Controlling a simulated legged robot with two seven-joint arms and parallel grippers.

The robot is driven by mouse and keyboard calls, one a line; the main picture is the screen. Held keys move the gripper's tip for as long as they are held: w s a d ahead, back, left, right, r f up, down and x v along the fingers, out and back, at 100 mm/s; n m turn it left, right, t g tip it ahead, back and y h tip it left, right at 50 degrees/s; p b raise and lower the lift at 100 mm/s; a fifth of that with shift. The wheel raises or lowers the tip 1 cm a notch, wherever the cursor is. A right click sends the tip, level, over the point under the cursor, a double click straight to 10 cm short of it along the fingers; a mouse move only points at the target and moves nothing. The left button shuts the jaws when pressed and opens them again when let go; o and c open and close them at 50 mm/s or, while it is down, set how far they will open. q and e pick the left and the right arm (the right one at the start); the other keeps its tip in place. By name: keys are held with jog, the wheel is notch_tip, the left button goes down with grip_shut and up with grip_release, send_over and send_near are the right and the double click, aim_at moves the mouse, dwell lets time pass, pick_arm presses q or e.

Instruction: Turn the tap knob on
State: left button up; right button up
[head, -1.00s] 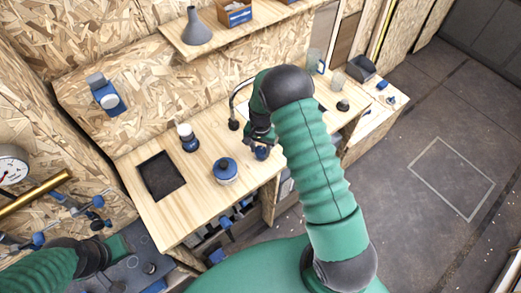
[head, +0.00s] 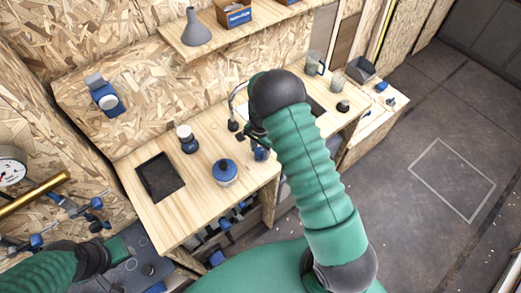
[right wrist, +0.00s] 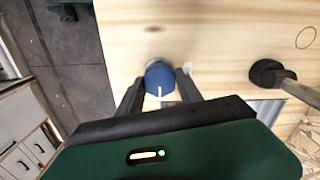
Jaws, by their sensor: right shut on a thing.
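The tap knob (right wrist: 160,78) is round and blue with a white line on its face; it sits at the worktop's front edge and also shows in the head view (head: 261,155). My right gripper (right wrist: 160,92) has one finger on each side of the knob and is shut on it. The tap (right wrist: 268,73), with a dark base and a metal spout, stands to the right in the right wrist view. In the head view my right arm hides most of this gripper. My left gripper (head: 112,252) is low at the left, its fingers unclear.
Glass mugs (head: 315,63) stand at the back right. A shelf with a grey funnel (head: 195,28) hangs above.

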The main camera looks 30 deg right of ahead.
aim_at(260, 151)
jog(key=shift+w+r, duration=0.1)
jog(key=o, duration=1.4)
jog(key=shift+c, duration=0.2)
notch_tip(260, 151, up, 17)
jog(key=b, duration=0.2)
jog(key=shift+f+b, duration=0.2)
jog(key=shift+b, duration=0.15)
jog(key=s+a+f+n+t+b, duration=0.1)
jog(key=s+a+f+n+b, duration=0.1)
jog(key=s+a+n, duration=0.4)
jog(key=s+a+f+n+t+b, duration=0.1)
jog(key=s+a+f+n+b, duration=0.1)
jog(key=s+a+f+n, duration=0.3)
jog(key=s+n, duration=0.3)
jog(key=s, duration=0.1)
jog(key=shift+s+a+n+t, duration=0.3)
jog(key=shift+s+a, duration=0.05)
jog(key=shift+s, duration=0.05)
